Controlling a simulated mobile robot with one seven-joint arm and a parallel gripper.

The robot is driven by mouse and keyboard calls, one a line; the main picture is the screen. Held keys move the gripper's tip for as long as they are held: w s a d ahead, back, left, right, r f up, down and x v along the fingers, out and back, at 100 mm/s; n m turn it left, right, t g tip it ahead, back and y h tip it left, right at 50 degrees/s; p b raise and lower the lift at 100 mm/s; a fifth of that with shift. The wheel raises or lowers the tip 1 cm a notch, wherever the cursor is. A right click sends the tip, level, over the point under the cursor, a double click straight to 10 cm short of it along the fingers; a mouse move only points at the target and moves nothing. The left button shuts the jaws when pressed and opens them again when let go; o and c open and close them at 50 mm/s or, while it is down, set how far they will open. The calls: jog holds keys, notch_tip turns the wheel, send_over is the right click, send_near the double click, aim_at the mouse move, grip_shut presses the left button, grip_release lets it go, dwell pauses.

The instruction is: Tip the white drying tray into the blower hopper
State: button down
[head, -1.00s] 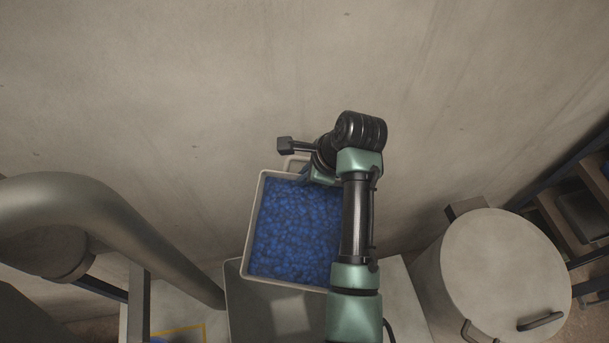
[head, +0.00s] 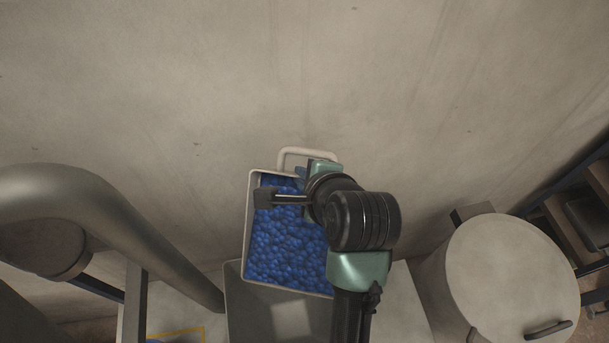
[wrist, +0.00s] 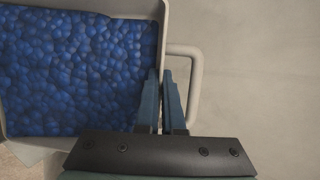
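The white drying tray (head: 247,225) is full of blue rounded pieces. It hangs above a grey open hopper (head: 236,305) in the head view, its near edge over the hopper's opening. A loop handle (head: 310,152) sticks out at its far end. In the wrist view the tray's end wall (wrist: 157,10) runs down between the fingers of my gripper (wrist: 162,78), which is shut on it beside the handle (wrist: 197,80). The pieces still lie inside the tray. My arm hides its right side in the head view.
A thick grey pipe (head: 110,205) curves down at the left of the hopper. A large round lidded drum (head: 510,275) stands at the right, near dark shelving (head: 575,215). A plain wall (head: 250,80) rises close behind the tray. Yellow floor or bench marking (head: 175,333) shows at bottom left.

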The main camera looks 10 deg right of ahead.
jog(key=shift+s+a+r+t+b, duration=0.3)
jog(key=shift+s+t+b, duration=0.15)
jog(key=shift+s+b, duration=0.2)
jog(key=shift+s+a+r+t+b, duration=0.25)
jog(key=shift+s+t+b, duration=0.25)
jog(key=shift+b, duration=0.25)
jog(key=s+a+n+t+b, duration=0.2)
jog(key=s+a+t, duration=0.1)
jog(key=s, duration=0.5)
jog(key=s+a+r+n+t+h+b, duration=0.1)
jog(key=s+a+t+b, duration=0.1)
jog(key=s+t, duration=0.4)
jog(key=s+a, duration=0.1)
jog(key=s, duration=0.1)
jog(key=shift+s+a+r+n+b, duration=0.25)
jog(key=shift+s+a+n+b, duration=0.1)
jog(key=shift+n, duration=0.05)
jog(key=shift+r+t+h, duration=0.1)
jog(key=shift+t+h, duration=0.15)
jog(key=shift+h, duration=0.05)
